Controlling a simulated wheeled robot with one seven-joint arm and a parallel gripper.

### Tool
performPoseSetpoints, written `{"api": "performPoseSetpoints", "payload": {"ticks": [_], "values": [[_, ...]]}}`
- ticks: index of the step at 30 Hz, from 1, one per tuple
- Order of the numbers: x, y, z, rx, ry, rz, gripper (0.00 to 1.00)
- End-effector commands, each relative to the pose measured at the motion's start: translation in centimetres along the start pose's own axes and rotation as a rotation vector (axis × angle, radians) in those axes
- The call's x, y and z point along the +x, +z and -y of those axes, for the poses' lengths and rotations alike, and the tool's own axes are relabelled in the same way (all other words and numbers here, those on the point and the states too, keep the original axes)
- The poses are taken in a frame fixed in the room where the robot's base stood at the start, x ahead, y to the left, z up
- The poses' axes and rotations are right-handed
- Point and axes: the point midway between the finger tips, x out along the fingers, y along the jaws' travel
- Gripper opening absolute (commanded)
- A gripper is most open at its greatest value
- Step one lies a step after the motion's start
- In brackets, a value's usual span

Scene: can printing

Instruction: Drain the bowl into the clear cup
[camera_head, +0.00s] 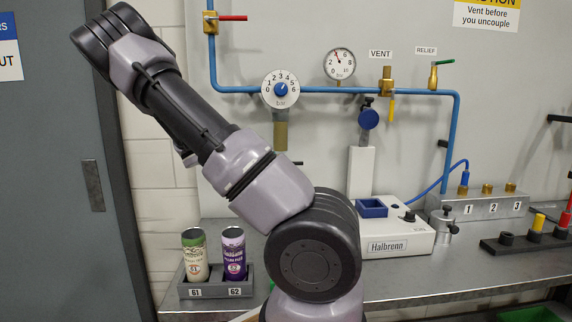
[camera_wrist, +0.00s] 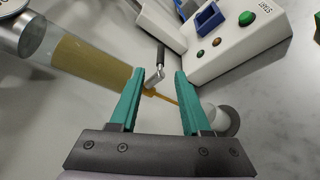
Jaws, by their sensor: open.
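The bowl (camera_head: 281,136), holding yellow-brown liquid, hangs below the round dial on the wall. In the wrist view the clear bowl (camera_wrist: 92,62) runs in from the left, with a small metal drain fitting (camera_wrist: 153,77) and a black lever (camera_wrist: 161,53) at its end. A thin brown streak, apparently liquid, runs from the fitting toward a pale round object (camera_wrist: 222,119), possibly the clear cup, partly behind a finger. My gripper (camera_wrist: 160,72) is open, its teal fingers on either side of the fitting. The head view hides my gripper and the cup behind my arm.
The white Halbrenn box (camera_head: 392,228) stands on the grey bench right of my arm; its edge and buttons are close by in the wrist view. A rack (camera_head: 217,291) with two cans is at left. Blue pipe and valves line the wall.

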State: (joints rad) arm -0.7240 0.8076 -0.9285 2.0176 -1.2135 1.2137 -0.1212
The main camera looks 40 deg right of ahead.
Motion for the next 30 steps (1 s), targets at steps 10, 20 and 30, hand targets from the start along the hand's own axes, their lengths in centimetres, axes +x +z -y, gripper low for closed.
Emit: {"api": "performPoseSetpoints", "payload": {"ticks": [10,20,30], "values": [[6.0,0.1,0.1,-0.001,-0.004,0.005,0.47],[10.1,0.1,0.1,-0.001,-0.004,0.002,0.47],[10.5,0.1,0.1,0.000,-0.004,0.000,0.47]]}}
